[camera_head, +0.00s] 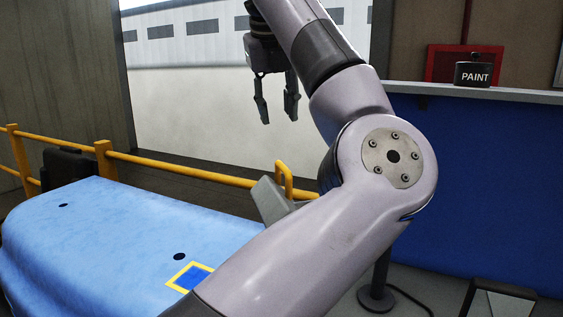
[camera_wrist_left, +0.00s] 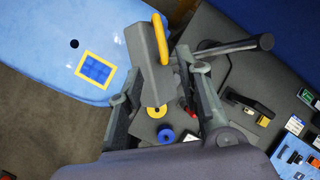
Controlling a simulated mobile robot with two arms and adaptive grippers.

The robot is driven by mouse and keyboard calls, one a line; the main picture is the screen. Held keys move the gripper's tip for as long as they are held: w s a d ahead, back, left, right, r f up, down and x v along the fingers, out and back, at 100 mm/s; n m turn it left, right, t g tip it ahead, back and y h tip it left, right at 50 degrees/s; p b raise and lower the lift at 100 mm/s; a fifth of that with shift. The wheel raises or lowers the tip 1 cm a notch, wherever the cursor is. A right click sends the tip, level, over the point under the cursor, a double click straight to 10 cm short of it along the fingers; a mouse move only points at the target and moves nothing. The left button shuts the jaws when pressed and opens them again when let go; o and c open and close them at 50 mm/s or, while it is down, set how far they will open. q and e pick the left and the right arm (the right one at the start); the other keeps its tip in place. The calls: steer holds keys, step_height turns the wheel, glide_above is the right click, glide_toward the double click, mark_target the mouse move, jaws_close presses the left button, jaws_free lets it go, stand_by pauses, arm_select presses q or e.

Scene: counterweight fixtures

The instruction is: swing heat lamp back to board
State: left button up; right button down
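The heat lamp shows as a grey head (camera_head: 270,200) with a yellow handle (camera_head: 285,177), past the right end of the blue panel. My left arm hides part of it and most of its stand. In the left wrist view the lamp head (camera_wrist_left: 147,62) and yellow handle (camera_wrist_left: 161,38) appear between and beyond the open fingers. My left gripper (camera_head: 277,112) points down, open and empty, above the lamp and apart from it. A light blue panel (camera_head: 110,235) carries a yellow-framed blue square (camera_head: 190,277). I cannot tell which thing is the board. My right gripper is out of view.
Yellow railing (camera_head: 190,170) runs behind the panel. Small items sit at right in the wrist view.

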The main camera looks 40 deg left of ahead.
mark_target(282, 164)
arm_select(q)
steer(key=p+x, duration=0.1)
steer(key=x, duration=1.2)
steer(key=shift+w+a+f+p, duration=0.15)
steer(key=shift+w+f+p, duration=0.05)
steer(key=shift+f+p, duration=0.15)
steer(key=shift+r, duration=0.1)
jaws_close()
